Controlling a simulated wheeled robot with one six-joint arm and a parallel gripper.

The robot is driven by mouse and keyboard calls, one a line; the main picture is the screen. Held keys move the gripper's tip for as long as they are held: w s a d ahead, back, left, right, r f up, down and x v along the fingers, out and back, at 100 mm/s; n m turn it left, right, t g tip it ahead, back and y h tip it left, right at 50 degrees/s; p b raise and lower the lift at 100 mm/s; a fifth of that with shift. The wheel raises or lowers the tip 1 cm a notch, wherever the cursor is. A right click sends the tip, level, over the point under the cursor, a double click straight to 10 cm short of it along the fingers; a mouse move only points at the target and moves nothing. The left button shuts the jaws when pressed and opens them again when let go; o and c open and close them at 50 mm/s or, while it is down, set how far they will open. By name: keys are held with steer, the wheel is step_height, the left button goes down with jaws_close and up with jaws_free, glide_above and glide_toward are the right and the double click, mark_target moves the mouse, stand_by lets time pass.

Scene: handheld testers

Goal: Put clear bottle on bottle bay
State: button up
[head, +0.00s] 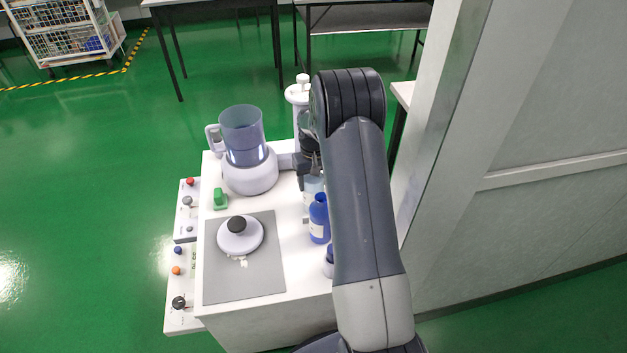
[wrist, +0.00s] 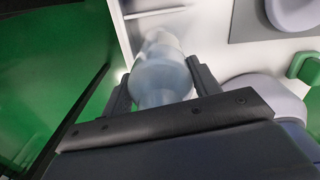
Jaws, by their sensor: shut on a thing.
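The clear bottle (wrist: 163,72) is between the two dark fingers of my gripper (wrist: 163,88) in the wrist view. The fingers are shut on it from both sides. In the head view the pale, see-through bottle (head: 313,186) shows below my gripper (head: 308,168), partly hidden by my arm. I cannot tell whether its base touches the white bench top. A blue bottle (head: 319,222) with a white label stands just in front of it. I cannot make out a clear bottle bay; the right side of the bench is hidden behind my arm.
A blender-like jug on a white base (head: 250,172) stands close left of my gripper. A white pump-topped container (head: 298,94) is behind. A grey mat (head: 265,275) holds a round white lidded thing (head: 240,236). A green block (head: 220,201) sits nearby. A wall (head: 520,190) borders the right.

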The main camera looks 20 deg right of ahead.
steer(key=shift+f, duration=0.1)
steer(key=o, duration=1.3)
step_height(320, 180, up, 12)
steer(key=shift+r+p, duration=0.15)
steer(key=shift+p, duration=0.85)
